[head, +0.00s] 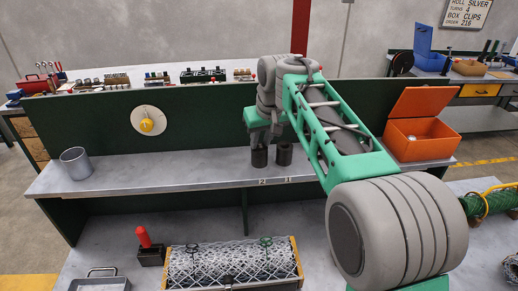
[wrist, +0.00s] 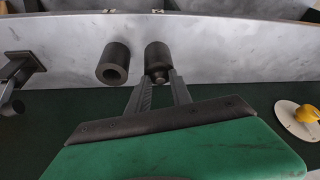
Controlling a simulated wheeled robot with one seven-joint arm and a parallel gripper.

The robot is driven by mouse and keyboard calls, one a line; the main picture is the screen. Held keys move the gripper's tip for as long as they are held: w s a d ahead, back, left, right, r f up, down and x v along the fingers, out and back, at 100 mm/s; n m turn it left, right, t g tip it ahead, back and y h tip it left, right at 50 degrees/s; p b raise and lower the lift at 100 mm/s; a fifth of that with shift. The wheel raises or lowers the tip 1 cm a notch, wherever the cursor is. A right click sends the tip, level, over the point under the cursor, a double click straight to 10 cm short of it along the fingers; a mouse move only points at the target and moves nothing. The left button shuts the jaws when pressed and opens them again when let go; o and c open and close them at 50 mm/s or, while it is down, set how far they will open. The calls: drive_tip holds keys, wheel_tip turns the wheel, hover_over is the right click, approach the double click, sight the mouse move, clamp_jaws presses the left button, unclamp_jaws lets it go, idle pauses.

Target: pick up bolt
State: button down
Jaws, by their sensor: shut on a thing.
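Two dark cylindrical holders stand on the grey shelf (head: 180,173) above the labels "2" and "1". They are the left holder (head: 259,158) and the right holder (head: 284,154). My gripper (head: 262,143) points down over the left holder. In the wrist view that holder (wrist: 158,53) is on the right and the other (wrist: 113,63) on the left. My gripper (wrist: 161,78) has its two fingers at the holder's mouth, shut on a small dark round-ended piece, apparently the bolt (wrist: 158,77). Most of it is hidden, and I cannot tell how much is inside the holder.
A metal cup (head: 75,163) stands at the shelf's left end, an open orange box (head: 420,138) at its right. A dark green panel (head: 205,130) with a yellow knob (head: 147,125) rises behind.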

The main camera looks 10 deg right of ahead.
sight(261, 146)
wheel_tip(261, 146, up, 10)
drive_tip(key=p, duration=0.1)
idle(0.4)
